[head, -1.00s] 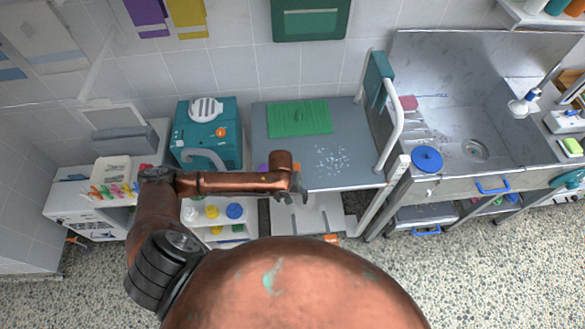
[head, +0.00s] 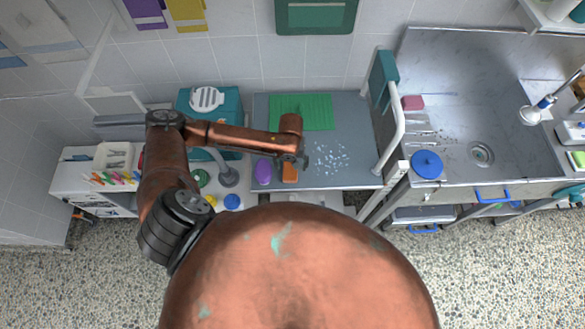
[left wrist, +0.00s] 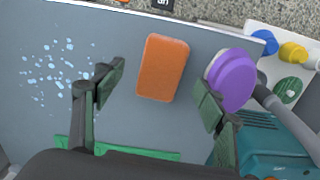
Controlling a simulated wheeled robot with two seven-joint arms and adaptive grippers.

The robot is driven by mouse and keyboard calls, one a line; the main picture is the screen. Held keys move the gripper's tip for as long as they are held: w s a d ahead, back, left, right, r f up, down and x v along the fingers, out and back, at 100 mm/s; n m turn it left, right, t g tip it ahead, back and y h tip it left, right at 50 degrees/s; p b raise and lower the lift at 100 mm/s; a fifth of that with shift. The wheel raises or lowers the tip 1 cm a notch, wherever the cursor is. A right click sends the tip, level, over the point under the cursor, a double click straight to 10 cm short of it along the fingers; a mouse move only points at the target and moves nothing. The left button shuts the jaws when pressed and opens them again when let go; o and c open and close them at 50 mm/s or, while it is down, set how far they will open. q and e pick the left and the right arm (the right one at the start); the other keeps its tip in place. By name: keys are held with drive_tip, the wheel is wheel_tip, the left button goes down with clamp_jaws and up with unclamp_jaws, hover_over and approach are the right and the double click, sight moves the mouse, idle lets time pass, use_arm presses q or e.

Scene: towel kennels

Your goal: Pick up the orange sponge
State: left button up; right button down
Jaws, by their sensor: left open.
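The orange sponge (head: 290,173) lies flat on the grey table, close to its front edge, partly hidden by my left gripper in the head view. In the left wrist view the whole sponge (left wrist: 162,67) shows, between and beyond the two fingers. My left gripper (left wrist: 158,88) is open and empty, with one finger on each side of the sponge in the picture. In the head view the left gripper (head: 300,160) is over the table beside the sponge. My right gripper is not in view.
A purple round-topped object (left wrist: 232,80) lies close beside the sponge, near the right finger. A green mat (head: 302,111) is at the table's back. Pale blue flecks (head: 330,158) are scattered on the grey table (head: 355,120). A white rail (head: 391,140) stands at its right side.

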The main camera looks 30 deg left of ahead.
sight(290, 169)
use_arm(q)
drive_tip(key=shift+w+a+f, duration=0.1)
drive_tip(key=shift+a+f, duration=0.05)
drive_tip(key=shift+f, duration=1.25)
drive_tip(key=shift+w+a+f, duration=0.1)
drive_tip(key=shift+a+f, duration=0.05)
drive_tip(key=shift+f, duration=1.2)
drive_tip(key=shift+c, duration=0.4)
drive_tip(key=c, duration=0.9)
